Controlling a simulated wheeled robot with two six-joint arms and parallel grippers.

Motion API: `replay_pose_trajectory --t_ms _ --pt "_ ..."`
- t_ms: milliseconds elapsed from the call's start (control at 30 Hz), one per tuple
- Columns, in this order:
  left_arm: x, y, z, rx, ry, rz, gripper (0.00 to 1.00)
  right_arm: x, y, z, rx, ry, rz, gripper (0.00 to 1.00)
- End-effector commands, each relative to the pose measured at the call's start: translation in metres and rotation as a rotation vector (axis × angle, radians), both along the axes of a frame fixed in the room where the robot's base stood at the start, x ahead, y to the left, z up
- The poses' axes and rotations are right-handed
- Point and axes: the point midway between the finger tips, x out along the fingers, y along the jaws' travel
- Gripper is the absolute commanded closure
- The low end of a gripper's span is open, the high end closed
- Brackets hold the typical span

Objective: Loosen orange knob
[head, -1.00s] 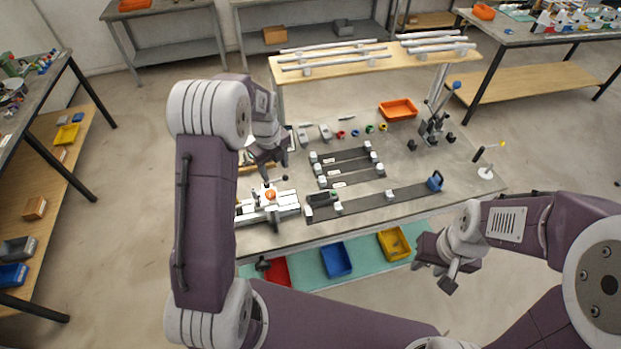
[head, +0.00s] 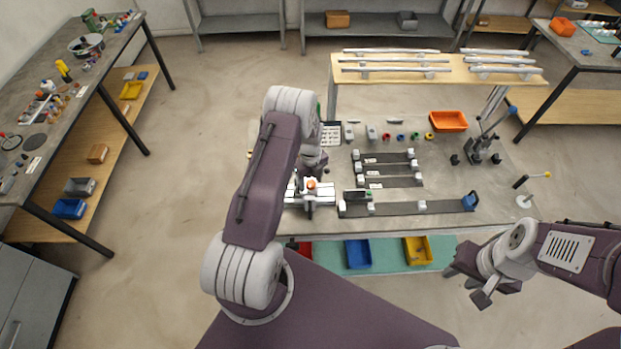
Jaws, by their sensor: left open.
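The orange knob (head: 311,184) sits on top of a white and silver clamp fixture (head: 322,194) at the left end of the jig table. My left gripper (head: 312,168) is just behind and above the knob in the head view. Its jaws are open, but my own wrist and forearm hide most of them. I cannot tell whether a finger touches the knob. My arm also covers the left part of the fixture. My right gripper (head: 472,284) hangs in front of the table's front right edge, far from the knob, and holds nothing that I can see.
Dark rails with white blocks (head: 418,207) lie right of the fixture. Red, blue (head: 357,253) and yellow bins (head: 417,250) stand on the shelf below. A toggle lever stand (head: 484,150) and orange bin (head: 448,121) are farther right.

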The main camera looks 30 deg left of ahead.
Motion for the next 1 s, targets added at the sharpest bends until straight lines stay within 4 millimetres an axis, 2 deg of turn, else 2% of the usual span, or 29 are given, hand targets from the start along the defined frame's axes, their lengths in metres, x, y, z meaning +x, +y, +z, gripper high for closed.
replay_pose_trajectory --t_ms 200,267,400,433,767,1000 --pt "0.0 0.0 -0.001 0.0 0.0 0.0 0.44 0.0 0.0 0.0 0.0 0.0 0.0 0.64" --pt "0.0 0.0 -0.001 0.0 0.0 0.0 0.58 0.0 0.0 0.0 0.0 0.0 0.0 0.64" --pt "0.0 0.0 -0.001 0.0 -0.001 0.0 0.97 0.0 0.0 0.0 0.0 0.0 0.0 0.64" --pt "0.0 0.0 -0.001 0.0 -0.001 0.0 1.0 0.0 0.0 0.0 0.0 0.0 0.0 0.64" --pt "0.001 0.0 -0.002 0.001 -0.003 0.05 1.0 0.0 0.0 -0.007 0.0 0.0 0.0 0.64" --pt "0.001 0.0 -0.004 0.001 -0.002 0.21 1.0 0.0 0.0 -0.022 0.0 0.0 0.0 0.64"
